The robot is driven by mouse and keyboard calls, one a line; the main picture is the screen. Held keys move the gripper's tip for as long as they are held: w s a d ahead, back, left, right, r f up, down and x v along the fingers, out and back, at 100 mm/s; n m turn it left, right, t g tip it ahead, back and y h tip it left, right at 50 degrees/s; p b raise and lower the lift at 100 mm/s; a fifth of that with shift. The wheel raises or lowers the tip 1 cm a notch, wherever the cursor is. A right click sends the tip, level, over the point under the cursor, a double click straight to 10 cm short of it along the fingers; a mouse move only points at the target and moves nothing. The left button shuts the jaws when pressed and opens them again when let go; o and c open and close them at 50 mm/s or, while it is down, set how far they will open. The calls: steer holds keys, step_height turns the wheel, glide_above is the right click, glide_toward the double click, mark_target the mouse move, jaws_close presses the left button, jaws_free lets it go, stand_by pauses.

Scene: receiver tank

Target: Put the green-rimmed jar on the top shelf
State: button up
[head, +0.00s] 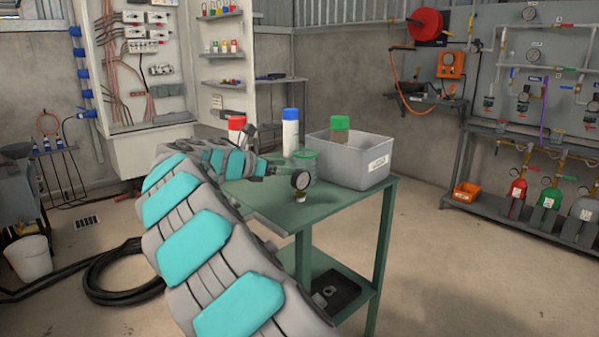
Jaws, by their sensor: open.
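The green-rimmed jar (306,168) looks clear with a green rim. It stands on the green table (345,205), in front of a white bottle and left of a grey bin. A pressure gauge partly covers its front. My gripper (272,168) is open, just left of the jar, low over the table; whether its fingers touch or straddle the jar is too small to tell. The small wall shelves show at back left, with a top shelf (220,15), a middle one (222,54) and a low one (224,86). The upper two hold small coloured items.
A pressure gauge (300,180), a white bottle (290,135), a red-capped bottle (236,127) and a grey bin (365,165) with a green-capped container (339,130) crowd the tabletop. A black hose (115,275) coils on the floor. The floor right of the table is clear.

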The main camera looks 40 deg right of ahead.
mark_target(306, 164)
steer(key=x, duration=0.7)
steer(key=shift+d+r, duration=0.15)
steer(key=shift+r, duration=0.2)
steer(key=c, duration=1.4)
steer(key=shift+r, duration=0.1)
step_height(306, 164, up, 18)
steer(key=p, duration=0.3)
